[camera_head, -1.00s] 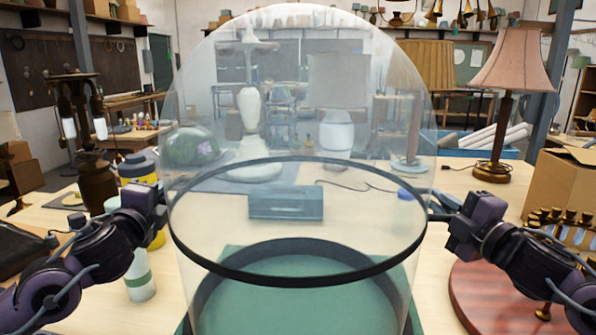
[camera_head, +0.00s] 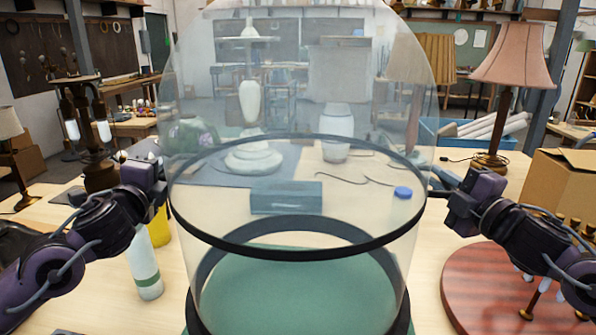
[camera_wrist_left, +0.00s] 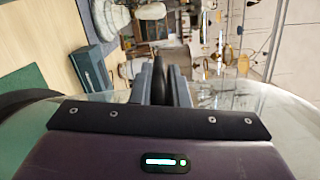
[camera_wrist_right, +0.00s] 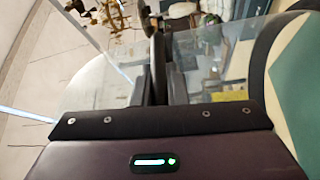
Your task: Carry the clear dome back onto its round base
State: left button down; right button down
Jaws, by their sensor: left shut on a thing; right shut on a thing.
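The clear dome (camera_head: 300,90) hangs upright in the middle of the head view, with a black band (camera_head: 295,252) around it. Its top is cut off by the frame edge. My left gripper (camera_head: 163,195) is shut on the dome's left side, and my right gripper (camera_head: 434,192) is shut on its right side, both about level with the band. Both wrist views show the fingers close together against the glass. Below the band a dark round base ring (camera_head: 300,224) with a green middle shows through the glass. The gap between dome and base is hard to judge.
A white bottle (camera_head: 146,270) stands below my left arm. A round reddish board (camera_head: 460,285) lies at right, under my right arm. A pink-shaded lamp (camera_head: 513,55) and a cardboard box (camera_head: 565,185) stand behind it. A blue-grey block (camera_head: 286,197) shows through the dome.

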notch_tip(320, 180, up, 16)
jog(key=p, duration=1.4)
jog(key=shift+p, duration=0.4)
